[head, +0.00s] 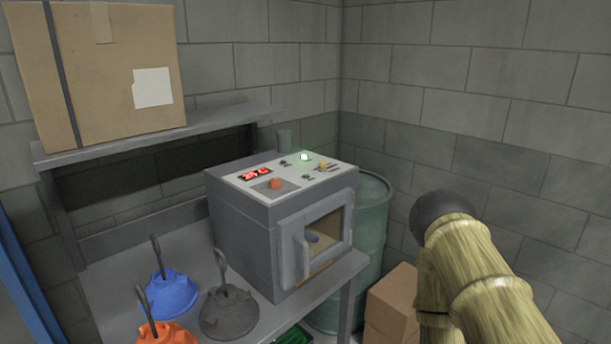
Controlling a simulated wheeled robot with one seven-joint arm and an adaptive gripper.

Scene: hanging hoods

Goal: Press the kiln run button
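The kiln (240,225) is a grey box on the metal table, with a sloped light control panel on top. The panel holds a red digital display (255,174), an orange-red button (275,184), a glowing green-white round light or button (305,157), a yellow control (322,166) and small dark knobs. No label is readable, so I cannot tell which is the run button. The windowed kiln door (318,240) looks shut. My arm shows at the lower right, apart from the kiln. My gripper is not in view.
Blue (170,293), orange (165,333) and dark grey (229,312) hooked hoods stand on the table (110,285) left of the kiln. A cardboard box (110,75) sits on the shelf (215,119) behind. A green barrel (371,225) and brown boxes (392,305) stand at right.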

